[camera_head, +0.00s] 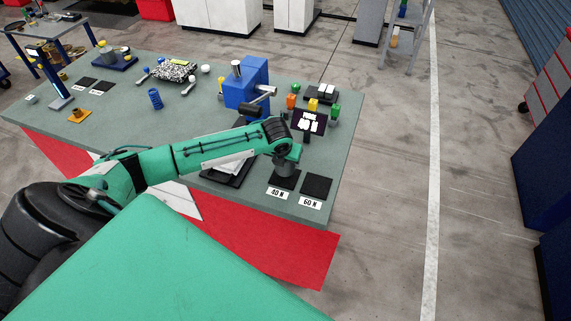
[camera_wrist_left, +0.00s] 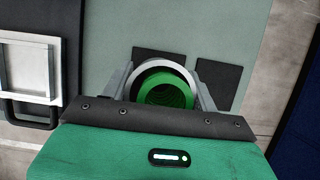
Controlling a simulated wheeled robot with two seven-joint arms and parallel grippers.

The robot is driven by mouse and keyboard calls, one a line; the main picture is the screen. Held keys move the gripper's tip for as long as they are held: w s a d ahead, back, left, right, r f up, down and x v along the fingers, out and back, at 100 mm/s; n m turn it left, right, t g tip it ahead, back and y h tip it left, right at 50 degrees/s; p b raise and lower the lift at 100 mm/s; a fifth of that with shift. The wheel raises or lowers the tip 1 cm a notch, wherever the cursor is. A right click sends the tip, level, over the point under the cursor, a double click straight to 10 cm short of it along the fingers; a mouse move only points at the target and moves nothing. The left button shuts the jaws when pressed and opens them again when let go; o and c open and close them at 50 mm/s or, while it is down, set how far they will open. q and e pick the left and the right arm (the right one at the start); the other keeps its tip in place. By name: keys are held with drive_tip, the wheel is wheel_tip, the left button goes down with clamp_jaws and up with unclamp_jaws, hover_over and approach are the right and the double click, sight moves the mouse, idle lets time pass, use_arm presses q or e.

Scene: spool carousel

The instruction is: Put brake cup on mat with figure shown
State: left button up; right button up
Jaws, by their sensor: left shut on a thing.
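My left gripper (camera_head: 287,159) is shut on the brake cup (camera_head: 287,169), a grey cylinder, at the near right part of the table. In the left wrist view the cup (camera_wrist_left: 165,66) is a pale ring with a green coil inside, between the two fingers. The cup is over the black mat labelled 40 N (camera_head: 287,183) and hides part of it; I cannot tell whether it touches. The black mat labelled 60 N (camera_head: 317,186) is bare, to the right. A small dark display (camera_head: 309,121) stands behind, its figure too small to read. My right gripper is not in view.
A blue press-like device (camera_head: 243,88) stands behind my arm. Orange, yellow and green blocks (camera_head: 313,105) stand around the display. A grey-white tray (camera_wrist_left: 27,75) lies left of the mats. The table's right edge is close to the 60 N mat.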

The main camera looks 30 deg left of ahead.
use_arm(q)
wheel_tip(320, 180, down, 3)
drive_tip(key=shift+s+r+p, duration=0.1)
drive_tip(key=shift+p, duration=0.65)
drive_tip(key=shift+f, duration=0.35)
drive_tip(key=shift+f, duration=0.1)
drive_tip(key=o, duration=1.1)
drive_tip(key=b+v, duration=0.3)
drive_tip(key=v, duration=0.9)
drive_tip(key=shift+d, duration=0.1)
